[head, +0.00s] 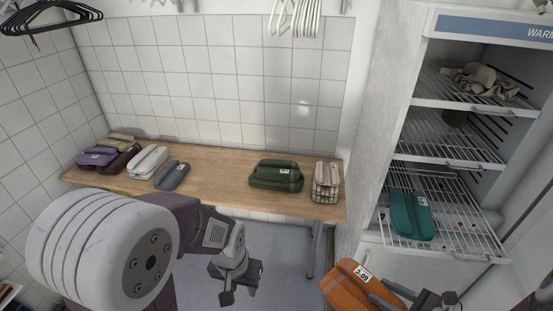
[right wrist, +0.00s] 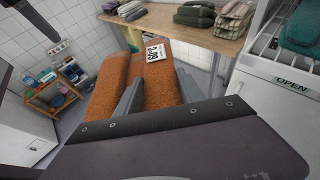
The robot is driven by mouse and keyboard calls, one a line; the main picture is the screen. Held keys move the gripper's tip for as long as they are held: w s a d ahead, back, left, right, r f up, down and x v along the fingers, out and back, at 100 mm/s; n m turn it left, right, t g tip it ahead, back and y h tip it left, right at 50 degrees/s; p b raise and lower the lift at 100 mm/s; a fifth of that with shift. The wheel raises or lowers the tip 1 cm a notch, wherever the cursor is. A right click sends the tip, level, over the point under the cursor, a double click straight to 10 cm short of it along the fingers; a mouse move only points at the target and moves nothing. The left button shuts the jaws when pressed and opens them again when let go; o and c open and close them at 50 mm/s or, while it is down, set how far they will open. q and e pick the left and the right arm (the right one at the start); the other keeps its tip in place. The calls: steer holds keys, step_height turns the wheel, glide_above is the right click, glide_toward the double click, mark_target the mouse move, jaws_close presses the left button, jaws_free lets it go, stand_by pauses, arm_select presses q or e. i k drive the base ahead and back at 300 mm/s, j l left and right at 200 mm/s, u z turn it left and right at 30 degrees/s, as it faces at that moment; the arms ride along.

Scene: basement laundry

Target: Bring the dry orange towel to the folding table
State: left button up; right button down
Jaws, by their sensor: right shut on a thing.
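The orange towel (head: 362,288) is a folded bundle with a white tag, at the lower right of the head view. My right gripper (head: 425,299) is shut on it and holds it in the air, in front of the warming cabinet. In the right wrist view the towel (right wrist: 158,95) sits between the two fingers, its tag facing up. The wooden folding table (head: 222,168) stands against the tiled wall, ahead and left of the towel. My left gripper (head: 238,286) hangs in front of the table, empty, its fingers apart.
On the table lie purple (head: 97,156), white (head: 148,161), grey (head: 172,176), dark green (head: 276,175) and plaid (head: 326,182) bundles. Bare wood shows between grey and green. The cabinet's racks hold a teal towel (head: 411,216) and a crumpled beige cloth (head: 482,80). A small shelf (right wrist: 55,97) stands left.

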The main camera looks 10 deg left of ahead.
mark_target(202, 179)
steer(key=i+j, duration=0.1)
steer(key=j, duration=0.55)
steer(key=i+j, duration=0.1)
steer(key=j, duration=1.2)
steer(key=i+j, duration=0.15)
steer(key=j, duration=0.5)
steer(key=i+j, duration=0.1)
steer(key=j, duration=0.55)
steer(key=i+j, duration=0.1)
steer(key=j, duration=0.55)
steer(key=i+j, duration=0.1)
steer(key=j, duration=0.55)
